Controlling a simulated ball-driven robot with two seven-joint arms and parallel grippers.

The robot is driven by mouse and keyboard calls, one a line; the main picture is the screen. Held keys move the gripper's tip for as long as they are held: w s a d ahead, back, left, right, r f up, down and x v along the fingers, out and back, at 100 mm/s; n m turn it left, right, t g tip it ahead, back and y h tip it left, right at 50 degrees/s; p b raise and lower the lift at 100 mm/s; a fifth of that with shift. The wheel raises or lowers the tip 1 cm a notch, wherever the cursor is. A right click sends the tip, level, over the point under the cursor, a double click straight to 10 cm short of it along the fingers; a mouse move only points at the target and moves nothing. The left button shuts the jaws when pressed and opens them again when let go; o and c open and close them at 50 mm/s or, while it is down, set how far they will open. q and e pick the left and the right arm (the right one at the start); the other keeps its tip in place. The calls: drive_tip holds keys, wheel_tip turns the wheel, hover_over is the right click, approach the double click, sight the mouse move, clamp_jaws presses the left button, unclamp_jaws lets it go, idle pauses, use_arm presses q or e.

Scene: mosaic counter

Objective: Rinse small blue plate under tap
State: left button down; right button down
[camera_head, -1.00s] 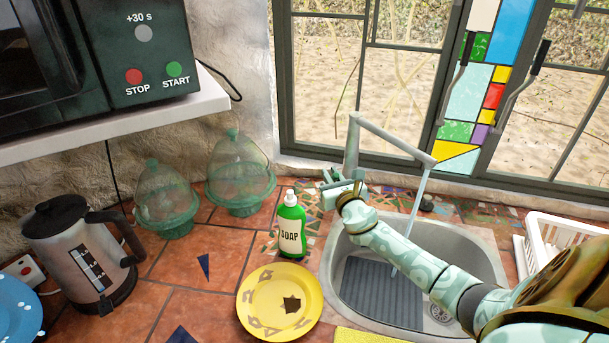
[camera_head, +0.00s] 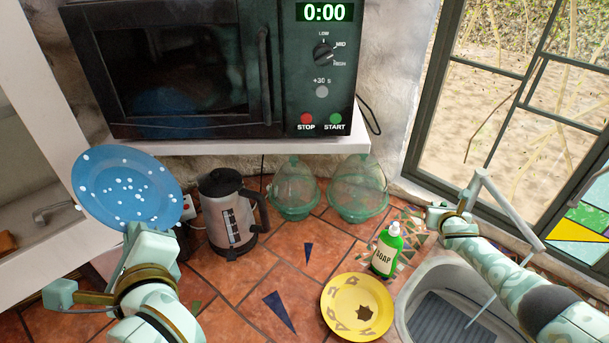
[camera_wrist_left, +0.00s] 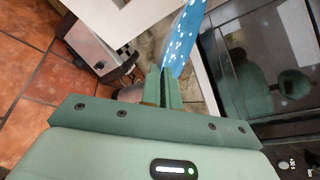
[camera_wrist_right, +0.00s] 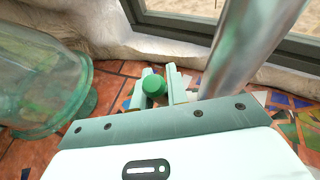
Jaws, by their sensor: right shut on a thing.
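The small blue plate (camera_head: 125,188) with white dots is raised and tilted at the left of the head view. Its edge also shows in the left wrist view (camera_wrist_left: 184,40). My left gripper (camera_wrist_left: 162,85) is shut on the plate's edge; in the head view the hand hides the contact. My right gripper (camera_wrist_right: 155,88) is shut on a round green tap knob (camera_wrist_right: 153,85) behind the sink. The tap (camera_head: 505,207) has a thin stream running from its spout into the sink (camera_head: 408,305), partly behind my right arm.
A kettle (camera_head: 228,212) stands right of the blue plate. Two glass domes (camera_head: 294,190), a soap bottle (camera_head: 385,250) and a dirty yellow plate (camera_head: 345,290) stand between it and the sink. A microwave (camera_head: 200,65) sits on a shelf above. The front tiles are mostly clear.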

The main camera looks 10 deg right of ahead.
drive_tip(key=shift+w+d+g+p, duration=0.1)
drive_tip(key=shift+w+g+p, duration=0.15)
drive_tip(key=shift+g+p, duration=0.25)
drive_tip(key=c, duration=1.7)
unclamp_jaws()
drive_tip(key=o, duration=0.3)
drive_tip(key=shift+f, duration=0.1)
drive_tip(key=shift+w, duration=0.15)
